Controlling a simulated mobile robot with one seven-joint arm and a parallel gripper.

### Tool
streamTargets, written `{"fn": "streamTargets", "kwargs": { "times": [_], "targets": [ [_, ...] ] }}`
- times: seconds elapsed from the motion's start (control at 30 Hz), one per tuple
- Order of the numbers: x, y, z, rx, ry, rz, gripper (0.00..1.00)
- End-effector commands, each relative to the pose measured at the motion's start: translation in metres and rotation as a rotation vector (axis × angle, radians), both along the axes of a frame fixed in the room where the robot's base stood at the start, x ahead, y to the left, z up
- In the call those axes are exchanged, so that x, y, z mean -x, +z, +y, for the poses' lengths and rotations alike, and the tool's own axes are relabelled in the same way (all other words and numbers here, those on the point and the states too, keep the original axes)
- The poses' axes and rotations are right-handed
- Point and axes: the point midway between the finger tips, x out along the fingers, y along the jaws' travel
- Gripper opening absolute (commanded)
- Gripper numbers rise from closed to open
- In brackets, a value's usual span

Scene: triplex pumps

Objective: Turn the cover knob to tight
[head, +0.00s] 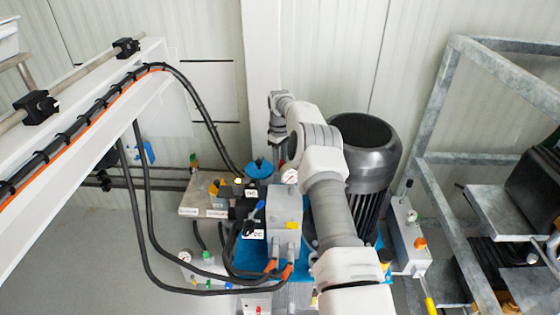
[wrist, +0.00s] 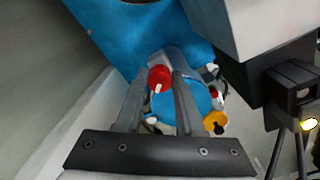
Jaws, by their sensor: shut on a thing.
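A red knob (wrist: 160,77) with a white mark on its face shows in the wrist view, between the tips of my two fingers. I take it to be the cover knob. My gripper (wrist: 160,85) is shut on it, one finger on each side. In the head view my gripper (head: 277,155) points down beside the blue round cap (head: 259,168), left of the large grey motor (head: 364,155). The knob itself is too small or hidden there to make out. I cannot tell what the white mark points to.
A blue disc (wrist: 188,105) lies partly behind my right finger, with a yellow-orange knob (wrist: 215,122) beside it. Black cables (head: 150,240) loop at left in the head view. A grey metal frame (head: 435,110) stands at right. A dark block (wrist: 285,90) is close at right.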

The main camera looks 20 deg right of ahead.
Motion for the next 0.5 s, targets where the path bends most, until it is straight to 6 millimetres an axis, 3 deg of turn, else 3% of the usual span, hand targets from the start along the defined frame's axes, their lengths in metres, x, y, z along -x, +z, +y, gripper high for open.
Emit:
{"fn": "streamTargets", "kwargs": {
  "times": [0.5],
  "targets": [
    [-0.0001,0.0022,0.0006,0.001,-0.353,-0.001,0.00]
  ]
}}
